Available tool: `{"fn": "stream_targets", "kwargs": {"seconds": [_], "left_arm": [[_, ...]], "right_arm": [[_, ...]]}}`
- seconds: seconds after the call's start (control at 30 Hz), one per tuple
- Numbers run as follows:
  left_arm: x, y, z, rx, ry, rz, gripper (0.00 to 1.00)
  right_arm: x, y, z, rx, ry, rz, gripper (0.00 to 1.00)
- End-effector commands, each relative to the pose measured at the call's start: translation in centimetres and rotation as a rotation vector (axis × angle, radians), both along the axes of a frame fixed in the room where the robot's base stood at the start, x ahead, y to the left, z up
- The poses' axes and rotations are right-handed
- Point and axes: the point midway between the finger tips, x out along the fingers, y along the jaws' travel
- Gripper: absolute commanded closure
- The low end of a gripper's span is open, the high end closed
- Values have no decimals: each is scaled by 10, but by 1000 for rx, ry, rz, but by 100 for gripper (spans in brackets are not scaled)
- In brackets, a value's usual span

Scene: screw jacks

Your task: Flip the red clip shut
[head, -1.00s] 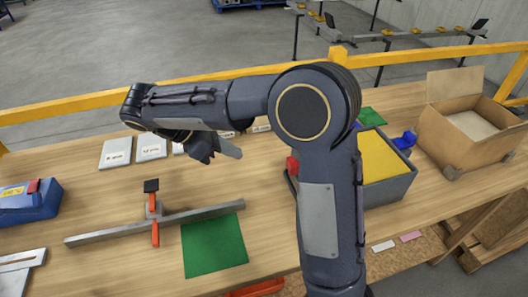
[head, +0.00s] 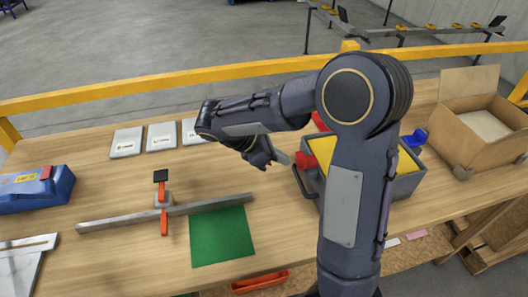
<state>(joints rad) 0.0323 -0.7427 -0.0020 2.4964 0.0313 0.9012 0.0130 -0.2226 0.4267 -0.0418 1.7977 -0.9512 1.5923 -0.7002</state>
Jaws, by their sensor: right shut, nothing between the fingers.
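Several red parts are in the head view, and I cannot tell surely which one is the red clip. A small red block (head: 305,160) is at the left side of the grey box (head: 407,186). Another red piece (head: 320,121) shows behind it, partly hidden by my right arm. A red part (head: 46,173) also sits on top of the blue case (head: 40,194) at the far left. My right gripper (head: 281,158) is shut and empty, just left of the grey box's red block; I cannot tell whether they touch. My left gripper is not in view.
The grey box holds yellow filling (head: 322,150). A grey bar (head: 110,224) with an orange-handled clamp (head: 163,222) lies on the table beside a green mat (head: 222,238). White cards (head: 127,142) line the back. An open cardboard box (head: 475,118) stands right.

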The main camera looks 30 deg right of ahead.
Motion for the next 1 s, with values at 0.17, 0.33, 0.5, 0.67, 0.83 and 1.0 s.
{"fn": "stream_targets", "kwargs": {"seconds": [0.17,0.33,0.5,0.67,0.83,1.0], "left_arm": [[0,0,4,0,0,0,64],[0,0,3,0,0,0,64],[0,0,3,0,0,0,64],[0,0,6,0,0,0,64],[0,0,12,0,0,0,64],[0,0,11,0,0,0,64]], "right_arm": [[-4,-14,0,-1,0,-1,100],[-5,-16,0,-1,0,0,100],[-5,-16,0,-1,1,-1,100],[-8,-25,2,-1,1,-4,100],[-16,-48,2,-1,0,-4,100],[-17,-51,0,-2,3,-2,100]]}}
